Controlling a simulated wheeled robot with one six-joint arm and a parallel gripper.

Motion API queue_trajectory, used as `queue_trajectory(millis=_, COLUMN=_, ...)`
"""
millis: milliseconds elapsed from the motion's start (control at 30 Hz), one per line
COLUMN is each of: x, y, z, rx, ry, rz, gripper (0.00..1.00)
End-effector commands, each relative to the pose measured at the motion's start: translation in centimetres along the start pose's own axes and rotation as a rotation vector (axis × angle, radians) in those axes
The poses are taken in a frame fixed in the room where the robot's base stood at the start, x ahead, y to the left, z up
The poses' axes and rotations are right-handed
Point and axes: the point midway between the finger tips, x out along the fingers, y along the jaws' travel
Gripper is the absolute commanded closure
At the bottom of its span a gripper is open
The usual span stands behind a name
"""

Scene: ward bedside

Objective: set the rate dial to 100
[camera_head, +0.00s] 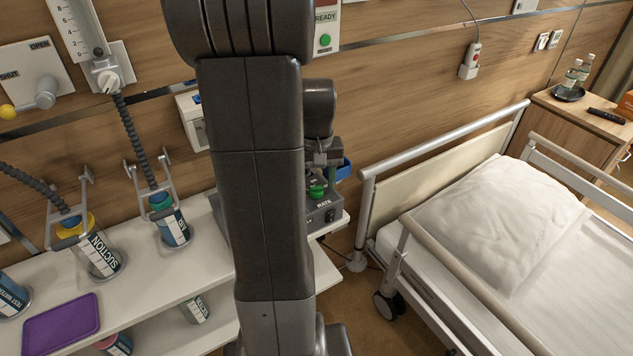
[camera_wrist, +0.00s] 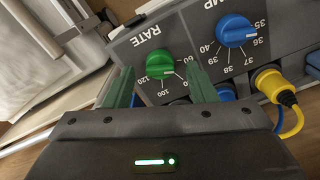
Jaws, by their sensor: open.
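In the wrist view the green rate dial (camera_wrist: 160,65) sits on a grey panel, under the word RATE. Its scale shows 60, 100 and 120. A white mark on the knob points toward the lower right, but I cannot read its exact value. My gripper (camera_wrist: 159,78) is open, with one green finger on each side of the dial in the picture. I cannot tell whether either finger touches it. In the head view the green dial (camera_head: 317,191) shows beside my arm, which hides much of the device (camera_head: 325,214).
A blue dial (camera_wrist: 235,30) with a 35 to 40 scale is right of the green one. A yellow plug (camera_wrist: 274,84) and cable sit near the right finger. A white shelf (camera_head: 190,268) holds canisters and a purple tray (camera_head: 62,323). A bed (camera_head: 480,230) stands right.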

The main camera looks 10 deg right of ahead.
Motion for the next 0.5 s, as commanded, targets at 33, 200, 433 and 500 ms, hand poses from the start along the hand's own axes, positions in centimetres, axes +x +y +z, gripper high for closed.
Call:
queue_trajectory(millis=33, x=0.40, y=0.00, z=0.02, rx=0.000, ry=-0.001, rz=0.000, gripper=0.49)
queue_trajectory(millis=200, x=0.79, y=-0.01, z=0.04, rx=0.000, ry=-0.001, rz=0.000, gripper=0.49)
queue_trajectory(millis=433, x=0.76, y=-0.01, z=0.03, rx=0.000, ry=0.000, rz=0.000, gripper=0.58)
queue_trajectory(millis=500, x=0.75, y=-0.01, z=0.03, rx=0.000, ry=0.000, rz=0.000, gripper=0.72)
